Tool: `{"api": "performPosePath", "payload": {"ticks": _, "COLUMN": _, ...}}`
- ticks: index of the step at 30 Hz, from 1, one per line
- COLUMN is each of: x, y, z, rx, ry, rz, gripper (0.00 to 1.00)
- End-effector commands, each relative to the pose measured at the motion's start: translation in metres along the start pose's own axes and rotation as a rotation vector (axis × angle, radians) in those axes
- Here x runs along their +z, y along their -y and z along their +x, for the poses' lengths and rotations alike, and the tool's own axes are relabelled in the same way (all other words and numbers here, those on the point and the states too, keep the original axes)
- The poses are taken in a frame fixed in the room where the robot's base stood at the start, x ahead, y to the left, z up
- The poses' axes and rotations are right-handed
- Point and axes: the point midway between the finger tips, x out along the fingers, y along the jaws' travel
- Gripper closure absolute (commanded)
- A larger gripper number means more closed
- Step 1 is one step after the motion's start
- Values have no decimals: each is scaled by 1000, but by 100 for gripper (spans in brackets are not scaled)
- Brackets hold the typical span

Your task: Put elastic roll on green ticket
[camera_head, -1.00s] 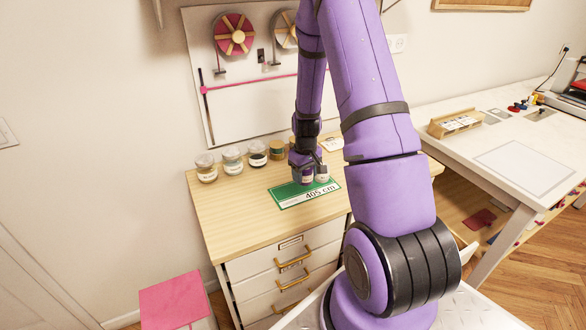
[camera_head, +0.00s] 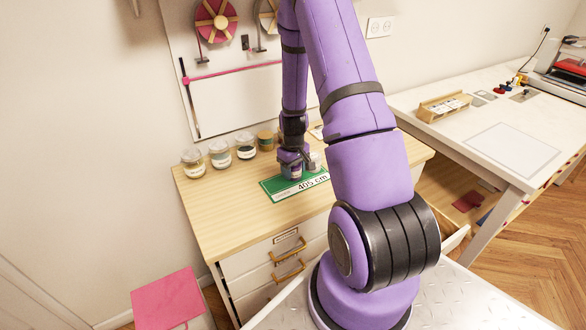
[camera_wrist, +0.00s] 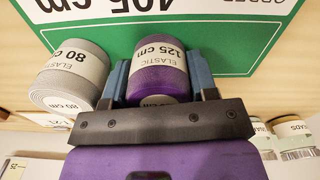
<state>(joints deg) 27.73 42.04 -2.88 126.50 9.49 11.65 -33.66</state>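The green ticket (camera_head: 270,188), marked 405 cm, lies on the wooden top of the drawer cabinet; it also fills the upper part of the wrist view (camera_wrist: 110,38). My gripper (camera_wrist: 158,75) is over the ticket, its two blue fingers close against both sides of a purple elastic roll (camera_wrist: 158,82) labelled 125 cm. The roll is at the ticket; I cannot tell whether it rests on it or hangs just above. A grey elastic roll (camera_wrist: 72,75) labelled 80 cm sits just left of the gripper in the wrist view, at the ticket's edge.
Several lidded jars (camera_head: 220,155) stand along the back of the cabinet top (camera_head: 220,205). A pegboard with ribbon wheels (camera_head: 216,22) hangs behind. A white table (camera_head: 480,120) stands to the right, and a pink-topped stool (camera_head: 167,297) at the front left. The cabinet's front left top is clear.

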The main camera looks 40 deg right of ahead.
Motion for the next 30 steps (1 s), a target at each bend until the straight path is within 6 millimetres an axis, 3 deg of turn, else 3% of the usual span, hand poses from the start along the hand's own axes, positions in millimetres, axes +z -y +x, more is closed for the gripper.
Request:
{"api": "performPosePath", "payload": {"ticks": 1, "x": 0, "y": 0, "z": 0, "rx": 0, "ry": 0, "rz": 0, "gripper": 38}}
{"api": "performPosePath", "payload": {"ticks": 3, "x": 0, "y": 0, "z": 0, "rx": 0, "ry": 0, "rz": 0, "gripper": 22}}
{"api": "performPosePath", "payload": {"ticks": 16, "x": 0, "y": 0, "z": -9, "rx": 1, "ry": -2, "rz": 0, "gripper": 21}}
{"api": "performPosePath", "payload": {"ticks": 30, "x": -1, "y": 0, "z": -88, "rx": 2, "ry": -4, "rz": -1, "gripper": 21}}
